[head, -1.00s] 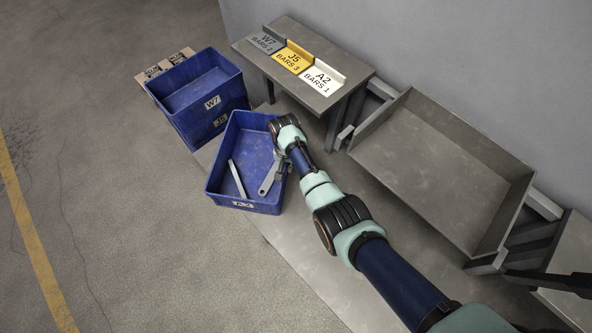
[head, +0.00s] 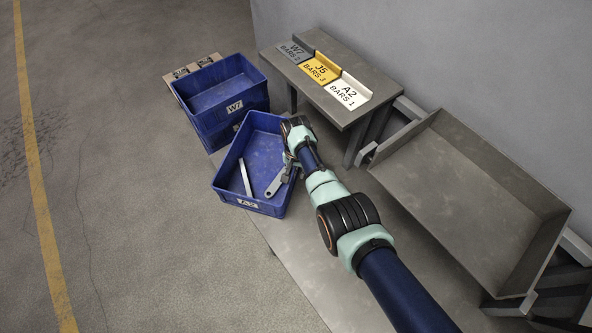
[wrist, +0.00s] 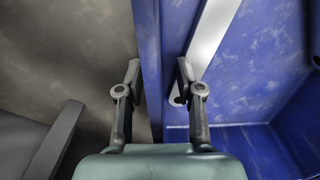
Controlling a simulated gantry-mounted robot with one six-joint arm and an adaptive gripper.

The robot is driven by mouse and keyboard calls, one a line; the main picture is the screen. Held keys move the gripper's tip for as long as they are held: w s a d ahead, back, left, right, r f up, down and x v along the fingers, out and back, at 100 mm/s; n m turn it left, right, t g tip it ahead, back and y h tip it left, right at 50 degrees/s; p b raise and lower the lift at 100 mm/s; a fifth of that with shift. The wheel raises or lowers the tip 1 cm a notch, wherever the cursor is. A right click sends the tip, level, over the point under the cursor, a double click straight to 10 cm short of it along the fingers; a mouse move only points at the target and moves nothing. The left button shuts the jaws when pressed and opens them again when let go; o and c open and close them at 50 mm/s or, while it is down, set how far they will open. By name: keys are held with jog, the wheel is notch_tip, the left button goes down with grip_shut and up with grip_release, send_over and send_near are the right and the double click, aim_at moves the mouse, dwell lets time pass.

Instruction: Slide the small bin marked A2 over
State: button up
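A thin light bar (head: 245,178) and a grey bar with a hole (head: 276,184) lie inside. My gripper (wrist: 159,65) reaches the bin's right wall, and its fingers are spread on either side of it. The wall (wrist: 148,40) runs between them in the wrist view. The left finger is close to the wall; a gap shows by the right finger. In the head view, my arm hides part of the bin's right side.
Stacked blue bins, the upper marked W7 (head: 235,106), stand just behind A2. A metal table (head: 352,117) behind holds grey W7, yellow J5 and white A2 label plates. A large grey tray (head: 455,190) is at right. Open floor (head: 150,240) lies left.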

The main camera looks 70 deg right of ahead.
notch_tip(320, 180, up, 12)
dwell(0.6)
dwell(0.5)
jog(key=w+a+r+n+t+h+p, duration=0.1)
jog(key=w+a+r+n+t+p, duration=0.2)
jog(key=w+a+r, duration=0.4)
jog(key=w+a+r+n+t+h+p, duration=0.1)
jog(key=w+a+r+n+p, duration=0.15)
jog(key=a+r+p, duration=0.4)
jog(key=w+a+r+n+t+h+p, duration=0.15)
jog(key=w+a+r+n, duration=0.25)
jog(key=a, duration=0.6)
jog(key=s+a+r+n+t+y+p, duration=0.2)
jog(key=s+a+r+n+t+p, duration=0.2)
jog(key=a+r, duration=0.7)
jog(key=s+a+r+n+t+y+p, duration=0.25)
jog(key=s+a+r+n+p, duration=0.2)
jog(key=a+r, duration=0.6)
notch_tip(320, 180, up, 37)
jog(key=w+m+h+p, duration=0.1)
jog(key=p, duration=3.6)
jog(key=shift+w+d+f+t, duration=0.2)
jog(key=shift+w+d+t, duration=0.05)
jog(key=shift+d+t, duration=0.15)
